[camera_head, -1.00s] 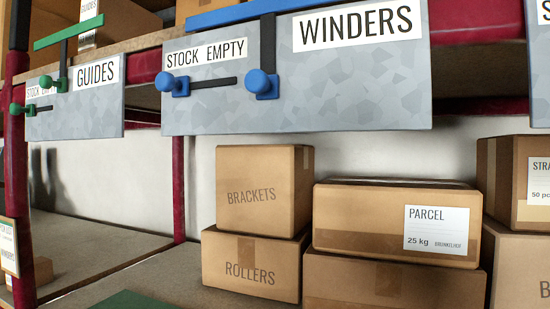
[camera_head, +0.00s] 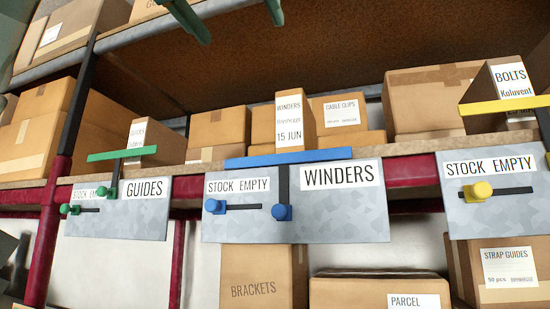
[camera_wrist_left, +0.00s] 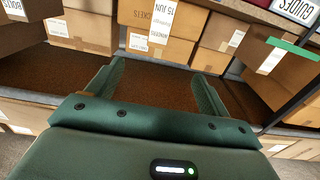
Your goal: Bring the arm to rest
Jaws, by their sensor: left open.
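My left gripper (camera_head: 242,28) shows at the top of the head view as two dark green fingers, apart, high above the winders panel and cut off by the frame. In the left wrist view its fingers (camera_wrist_left: 158,70) stand wide apart with nothing between them. That view is upside down, with the shelf and its boxes beyond the fingers. The fingers look clear of the boxes. My right gripper is in neither view.
Grey panels for guides (camera_head: 117,221) and winders (camera_head: 340,222) hang from the red shelf beam, with green, blue and yellow sliders. A white-labelled winders box (camera_head: 291,130) stands behind the blue bar (camera_head: 290,156). Other cartons, including brackets (camera_head: 258,276), fill both levels.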

